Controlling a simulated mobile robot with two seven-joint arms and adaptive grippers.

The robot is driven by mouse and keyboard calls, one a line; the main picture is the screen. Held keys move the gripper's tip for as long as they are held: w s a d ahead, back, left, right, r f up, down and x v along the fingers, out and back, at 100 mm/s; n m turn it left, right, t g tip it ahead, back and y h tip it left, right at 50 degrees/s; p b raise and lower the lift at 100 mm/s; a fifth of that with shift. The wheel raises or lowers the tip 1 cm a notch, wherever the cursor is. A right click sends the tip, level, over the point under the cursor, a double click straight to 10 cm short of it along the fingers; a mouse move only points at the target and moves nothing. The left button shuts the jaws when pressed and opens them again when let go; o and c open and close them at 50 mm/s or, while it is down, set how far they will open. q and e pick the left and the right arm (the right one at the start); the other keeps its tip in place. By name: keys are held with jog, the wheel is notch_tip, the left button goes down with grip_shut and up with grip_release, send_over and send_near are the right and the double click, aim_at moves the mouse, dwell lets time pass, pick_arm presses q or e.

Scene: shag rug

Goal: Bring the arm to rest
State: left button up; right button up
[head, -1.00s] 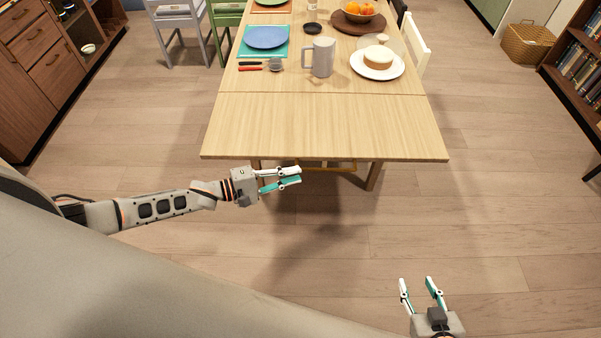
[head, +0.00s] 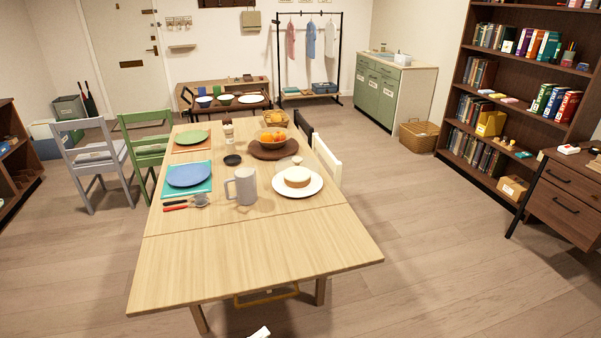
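Only a small white fingertip of my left gripper (head: 260,333) shows at the bottom edge of the head view, just below the near edge of the wooden table (head: 250,255). The rest of that gripper and its arm are out of the picture, so its opening cannot be told. My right gripper is not in view. No held thing shows.
On the table stand a grey mug (head: 243,187), a blue plate (head: 188,175), a white plate with a cake (head: 297,177) and a fruit bowl (head: 273,139). The table's near end is bare. Chairs flank it. Floor (head: 430,240) to the right is clear.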

pick_arm(q)
jog(key=s+a+f+m+y, duration=0.2)
jog(key=s+a+m+y, duration=0.2)
jog(key=s, duration=0.3)
jog(key=s+a+f+m+g+y, duration=0.1)
jog(key=s+a+f+m+y, duration=0.1)
jog(key=s+a+m+y, duration=0.3)
jog(key=shift+s+a+f+m, duration=0.35)
jog(key=shift+s+a+m, duration=0.4)
jog(key=shift+s, duration=0.5)
